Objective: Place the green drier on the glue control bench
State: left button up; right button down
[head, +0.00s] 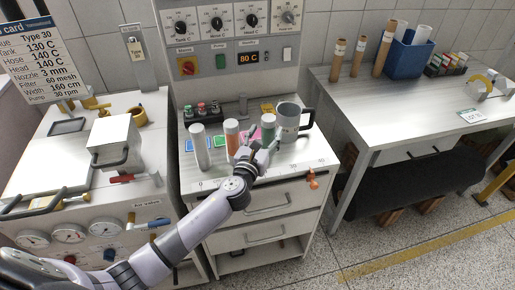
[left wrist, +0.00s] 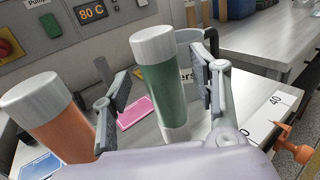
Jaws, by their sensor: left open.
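The green drier (head: 268,129), a green cylinder with a white cap, is upright over the middle bench top (head: 215,180), below the panel with dials. In the left wrist view the green drier (left wrist: 165,92) is between the two fingers of my left gripper (left wrist: 160,88), with visible gaps on both sides. My left gripper (head: 257,152) is open and reaches in from the front, its fingers around the drier. I cannot tell if the drier's base touches the bench top. My right gripper is not in view.
An orange cylinder (head: 232,138) and a white-grey cylinder (head: 200,148) stand left of the drier. A grey jug (head: 288,122) with a dark handle stands close on its right. A pink card (left wrist: 136,112) lies near it. The right table (head: 400,110) has bare room in front.

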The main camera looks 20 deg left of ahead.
pick_arm(q)
jog(key=s+b, duration=0.1)
jog(key=s, duration=0.8)
